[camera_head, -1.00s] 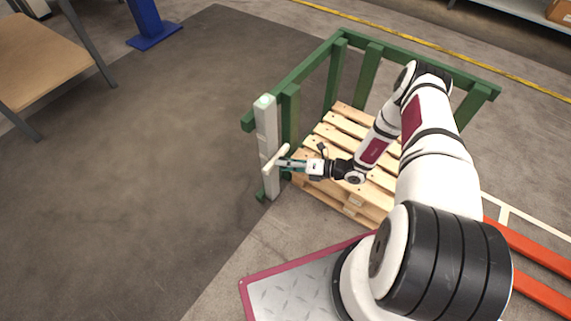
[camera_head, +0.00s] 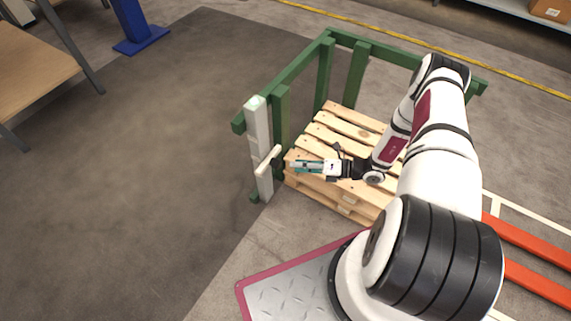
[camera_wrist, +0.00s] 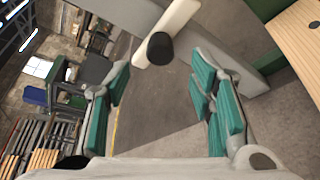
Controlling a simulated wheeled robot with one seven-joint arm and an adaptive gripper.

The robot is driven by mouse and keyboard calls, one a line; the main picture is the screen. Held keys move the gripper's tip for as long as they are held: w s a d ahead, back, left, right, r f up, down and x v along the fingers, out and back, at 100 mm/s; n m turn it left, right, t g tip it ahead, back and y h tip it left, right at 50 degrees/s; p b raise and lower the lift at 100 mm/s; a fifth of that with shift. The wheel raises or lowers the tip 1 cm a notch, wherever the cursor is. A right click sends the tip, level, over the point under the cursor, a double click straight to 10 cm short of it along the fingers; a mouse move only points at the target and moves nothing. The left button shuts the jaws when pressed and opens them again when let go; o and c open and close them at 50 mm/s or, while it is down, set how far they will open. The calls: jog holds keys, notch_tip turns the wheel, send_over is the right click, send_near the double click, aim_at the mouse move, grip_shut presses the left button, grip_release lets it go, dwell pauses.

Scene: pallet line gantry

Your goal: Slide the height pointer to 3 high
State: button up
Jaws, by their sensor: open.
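The height pointer (camera_head: 268,160) is a cream bar on the pale upright post (camera_head: 259,125) at the front left corner of the green frame. It sits in the lower half of the post. In the wrist view the pointer (camera_wrist: 182,22) shows at the top with a dark round knob (camera_wrist: 160,47) facing me. My gripper (camera_head: 294,166) is open and empty, a short way right of the pointer and apart from it. In the wrist view its teal-padded fingers (camera_wrist: 163,92) are spread, with the knob ahead and above the gap. The height marks are too small to read.
A wooden pallet (camera_head: 335,140) lies behind and below my gripper inside the green frame (camera_head: 310,60). Dark floor mat (camera_head: 150,180) lies open to the left. Orange forks (camera_head: 535,245) lie at the right. A wooden table (camera_head: 35,60) stands at the upper left.

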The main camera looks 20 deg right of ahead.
jog(key=shift+v, duration=1.85)
jog(key=shift+w+r, duration=0.1)
